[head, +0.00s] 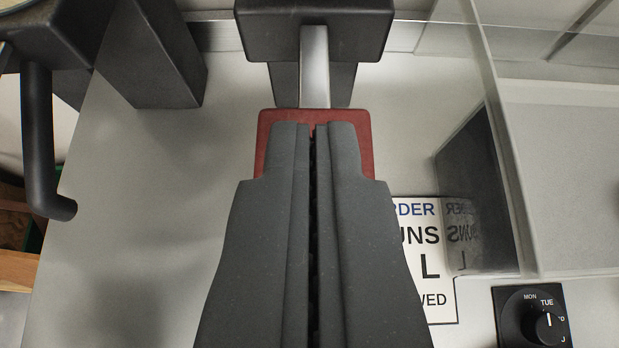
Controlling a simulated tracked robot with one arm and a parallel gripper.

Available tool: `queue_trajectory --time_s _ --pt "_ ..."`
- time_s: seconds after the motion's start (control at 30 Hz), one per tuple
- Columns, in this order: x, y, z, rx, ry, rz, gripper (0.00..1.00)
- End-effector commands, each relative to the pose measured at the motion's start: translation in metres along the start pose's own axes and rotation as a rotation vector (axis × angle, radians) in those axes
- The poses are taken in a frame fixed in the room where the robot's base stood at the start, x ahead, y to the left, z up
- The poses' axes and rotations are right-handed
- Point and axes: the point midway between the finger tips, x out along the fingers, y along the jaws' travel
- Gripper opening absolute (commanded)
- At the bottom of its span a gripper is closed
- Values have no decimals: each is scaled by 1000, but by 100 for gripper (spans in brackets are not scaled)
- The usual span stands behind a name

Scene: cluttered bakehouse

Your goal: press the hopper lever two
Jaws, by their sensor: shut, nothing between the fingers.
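The hopper lever is a metal bar (315,65) that comes out of a dark housing (315,25) at the top middle and ends in a flat red paddle (363,135). My gripper (314,128) is shut and empty. Its fingertips lie over the red paddle in the picture and hide most of it. Only the paddle's back edge and sides show. I cannot tell whether the fingertips touch the paddle. No number shows on the lever.
A printed sign (430,262) lies right of my gripper, partly hidden. A clear box (560,180) stands at the right, above a black day dial (540,322). A black curved handle (38,140) hangs at the left. The pale surface left of my gripper is clear.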

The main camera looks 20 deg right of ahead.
Motion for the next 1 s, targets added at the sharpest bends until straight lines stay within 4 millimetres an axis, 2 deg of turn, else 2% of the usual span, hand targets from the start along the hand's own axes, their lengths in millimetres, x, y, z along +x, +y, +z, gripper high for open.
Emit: queue_trajectory --time_s 0.03,0.3,0.5,0.7,1.0 --pt "-11 -1 -1 -1 2 -1 0" --pt "-56 0 -2 -1 2 0 0" --pt "-82 0 -3 -2 -1 0 0" --pt "-96 0 -4 -2 -1 1 0" --pt "-97 0 -4 -2 -2 1 0"
